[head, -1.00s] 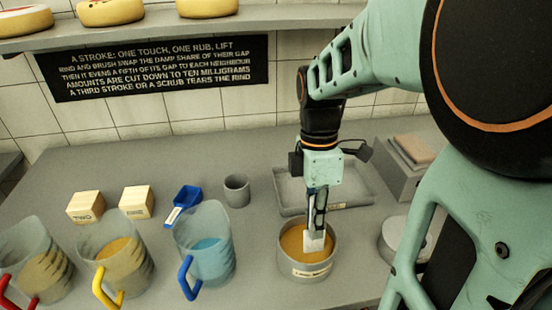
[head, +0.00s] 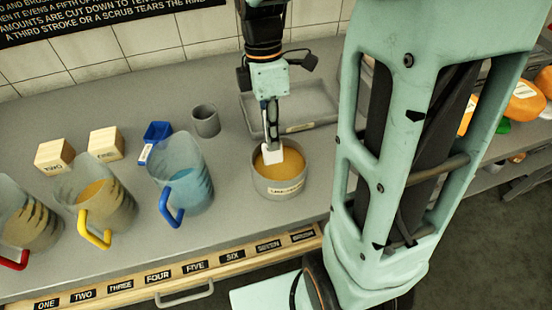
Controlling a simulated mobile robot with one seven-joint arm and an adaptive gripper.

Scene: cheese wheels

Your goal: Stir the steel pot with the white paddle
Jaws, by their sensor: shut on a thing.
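The steel pot (head: 279,188) stands on the grey counter, right of the jugs, with a label on its front. It holds an orange-yellow liquid (head: 291,165). The white paddle (head: 272,156) is upright, its lower end over or in the liquid at the left-back part of the pot. How deep it reaches I cannot tell. My gripper (head: 271,131) points down above the pot and is shut on the paddle. The fingers hide the paddle's upper part.
Left are jugs with blue (head: 170,201), yellow (head: 93,238) and red (head: 15,265) handles, two wooden blocks (head: 105,144), a blue scoop (head: 155,135) and a grey cup (head: 206,121). A grey tray (head: 318,113) lies behind the pot. A numbered strip (head: 195,266) runs along the counter front.

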